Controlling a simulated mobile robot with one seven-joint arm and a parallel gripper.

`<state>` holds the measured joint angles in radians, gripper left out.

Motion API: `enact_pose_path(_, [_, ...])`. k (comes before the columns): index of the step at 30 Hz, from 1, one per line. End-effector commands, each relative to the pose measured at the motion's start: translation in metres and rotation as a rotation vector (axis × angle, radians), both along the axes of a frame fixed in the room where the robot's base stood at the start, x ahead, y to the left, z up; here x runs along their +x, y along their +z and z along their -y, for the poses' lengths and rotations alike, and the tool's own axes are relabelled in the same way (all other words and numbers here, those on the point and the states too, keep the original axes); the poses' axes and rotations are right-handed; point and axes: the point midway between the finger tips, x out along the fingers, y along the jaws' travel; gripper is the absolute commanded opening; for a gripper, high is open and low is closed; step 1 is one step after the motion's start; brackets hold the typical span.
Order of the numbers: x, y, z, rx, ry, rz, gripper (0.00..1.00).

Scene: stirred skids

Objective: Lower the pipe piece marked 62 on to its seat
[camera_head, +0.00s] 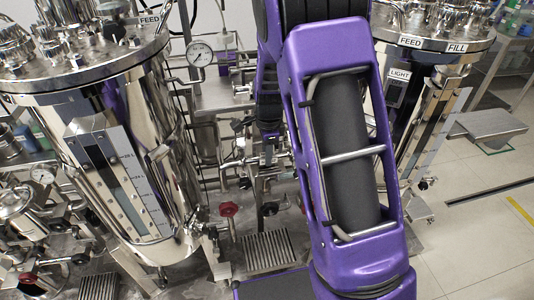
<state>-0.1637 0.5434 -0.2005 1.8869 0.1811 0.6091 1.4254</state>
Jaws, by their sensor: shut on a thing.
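My purple arm fills the middle of the view, and its far part reaches down among the piping between two steel vessels. My gripper (268,140) is at the lower end of that far part, small and dark, partly hidden by my arm's near link. It is shut on a pipe piece (268,155), which shows only as a small shiny metal part amid other pipework. The mark 62 cannot be read. The seat cannot be made out, and I cannot tell whether the piece touches it.
A large steel vessel (120,130) with a sight scale stands left, another vessel (415,110) right. A pressure gauge (200,55) stands behind. A red valve handwheel (229,209) sits low on the skid. A grated step (268,250) lies below. Tiled floor (480,230) is open at right.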

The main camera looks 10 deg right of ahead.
Motion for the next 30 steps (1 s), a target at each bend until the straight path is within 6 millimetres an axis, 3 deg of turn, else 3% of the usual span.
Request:
enact_pose_path(24, [0.0001, -0.0061, 0.0000, 0.000, 0.000, 0.000, 0.00])
enact_pose_path(25, [0.0001, -0.0061, 0.0000, 0.000, 0.000, 0.000, 0.34])
enact_pose_path(30, [0.0000, -0.0061, 0.0000, 0.000, 0.000, 0.000, 0.65])
